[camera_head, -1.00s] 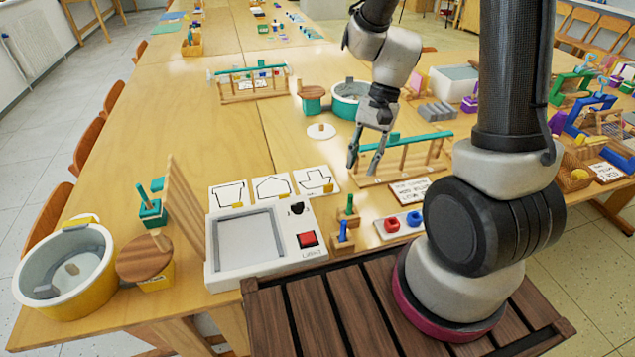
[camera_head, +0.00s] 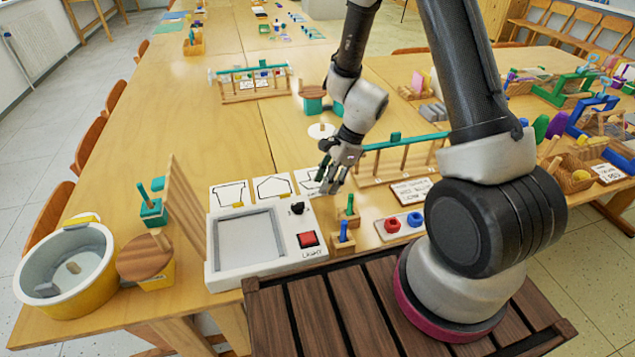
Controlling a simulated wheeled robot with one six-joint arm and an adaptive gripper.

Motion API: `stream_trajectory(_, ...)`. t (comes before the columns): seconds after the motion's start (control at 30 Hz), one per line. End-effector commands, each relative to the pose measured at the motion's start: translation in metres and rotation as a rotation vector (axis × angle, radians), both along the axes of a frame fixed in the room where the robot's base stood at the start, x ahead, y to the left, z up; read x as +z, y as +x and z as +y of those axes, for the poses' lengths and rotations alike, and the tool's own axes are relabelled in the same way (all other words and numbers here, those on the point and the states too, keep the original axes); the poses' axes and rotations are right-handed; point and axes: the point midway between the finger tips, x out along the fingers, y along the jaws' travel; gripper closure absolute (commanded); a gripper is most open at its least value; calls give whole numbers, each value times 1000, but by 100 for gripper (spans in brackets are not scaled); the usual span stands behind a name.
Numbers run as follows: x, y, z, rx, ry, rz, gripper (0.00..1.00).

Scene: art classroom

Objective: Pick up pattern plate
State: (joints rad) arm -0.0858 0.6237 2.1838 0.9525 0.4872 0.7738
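Three white pattern plates with black outlines lie in a row on the wooden table behind the light box. The left plate (camera_head: 230,195) has a pot-like outline, the middle plate (camera_head: 273,187) a house-like outline. The right plate (camera_head: 305,186), boat-shaped in the earlier frame, is partly hidden by my gripper. My gripper (camera_head: 328,184) points down over the right part of that plate, with its fingers apart and nothing seen between them. Whether the fingertips touch the plate cannot be told.
The white light box (camera_head: 285,262) with a red button stands in front of the plates. A wooden rack with a teal top bar (camera_head: 405,143) stands close to the right of my gripper. Small peg blocks (camera_head: 343,240) stand at the front. The table's left middle is clear.

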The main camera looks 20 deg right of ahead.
Motion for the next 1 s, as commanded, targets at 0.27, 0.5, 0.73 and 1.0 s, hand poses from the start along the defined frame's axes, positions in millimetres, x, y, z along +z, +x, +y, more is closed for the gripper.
stream_trajectory(0.27,-7,0,3,1,0,-2,68)
stream_trajectory(0.5,-7,0,3,1,0,-1,100)
stream_trajectory(0.73,-7,0,3,1,0,-2,100)
stream_trajectory(1.0,3,0,4,2,1,-3,100)
